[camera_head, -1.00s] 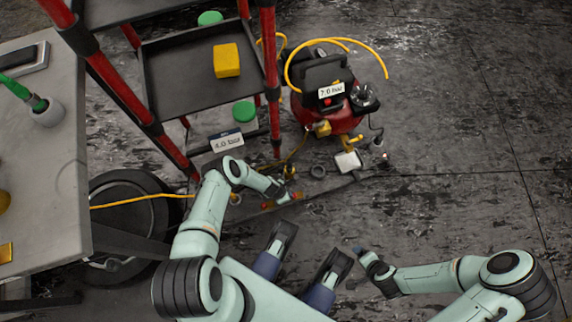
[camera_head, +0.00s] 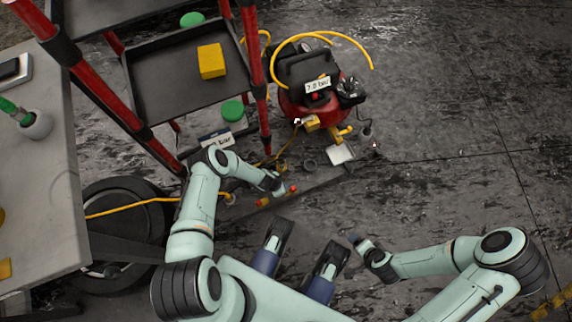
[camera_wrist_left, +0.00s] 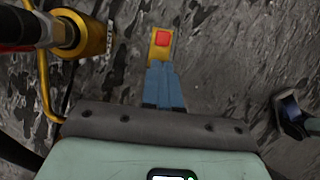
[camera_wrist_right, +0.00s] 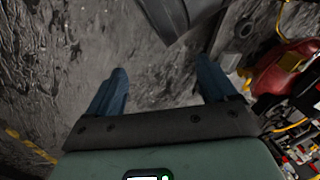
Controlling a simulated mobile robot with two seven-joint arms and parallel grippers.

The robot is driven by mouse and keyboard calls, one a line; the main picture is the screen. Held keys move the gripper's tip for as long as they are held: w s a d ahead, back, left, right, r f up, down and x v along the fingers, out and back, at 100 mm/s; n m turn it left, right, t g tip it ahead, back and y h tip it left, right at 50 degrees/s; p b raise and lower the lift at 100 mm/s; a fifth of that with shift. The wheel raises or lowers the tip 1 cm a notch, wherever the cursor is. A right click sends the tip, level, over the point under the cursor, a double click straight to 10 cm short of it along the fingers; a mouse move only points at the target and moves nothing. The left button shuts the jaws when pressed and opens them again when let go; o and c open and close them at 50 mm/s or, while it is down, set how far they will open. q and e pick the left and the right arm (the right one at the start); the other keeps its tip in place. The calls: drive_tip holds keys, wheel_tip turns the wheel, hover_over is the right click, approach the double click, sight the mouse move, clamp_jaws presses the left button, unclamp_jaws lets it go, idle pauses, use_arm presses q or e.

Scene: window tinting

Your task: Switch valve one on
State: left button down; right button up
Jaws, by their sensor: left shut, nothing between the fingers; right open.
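In the left wrist view, a small yellow block with a red square top (camera_wrist_left: 162,38) lies straight ahead of my left gripper (camera_wrist_left: 160,66). Its blue fingers are shut with nothing between them, and their tips are at or very near the block's lower edge; I cannot tell if they touch. In the head view, my left gripper (camera_head: 284,190) is low over the floor by small red and orange parts (camera_head: 264,201). No number shows on them, so I cannot tell which is valve one. My right gripper (camera_wrist_right: 160,82) is open and empty, away from these parts.
A red compressor (camera_head: 322,108) labelled 7.0 bar stands beyond my left gripper. A red-posted shelf rack (camera_head: 180,88) and a grey table (camera_head: 45,190) are at left. A brass cylinder (camera_wrist_left: 90,38) is close in the left wrist view. The right floor is mostly clear.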

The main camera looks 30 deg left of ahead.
use_arm(q)
drive_tip(key=p+v, duration=0.3)
drive_tip(key=v, duration=0.5)
drive_tip(key=shift+r, duration=0.35)
use_arm(e)
drive_tip(key=s+a+r+g, duration=0.2)
drive_tip(key=s+a+r, duration=0.1)
drive_tip(key=s, duration=0.3)
drive_tip(key=shift+r+n+y, duration=0.3)
drive_tip(key=shift+r+y, duration=0.1)
drive_tip(key=shift+r, duration=0.25)
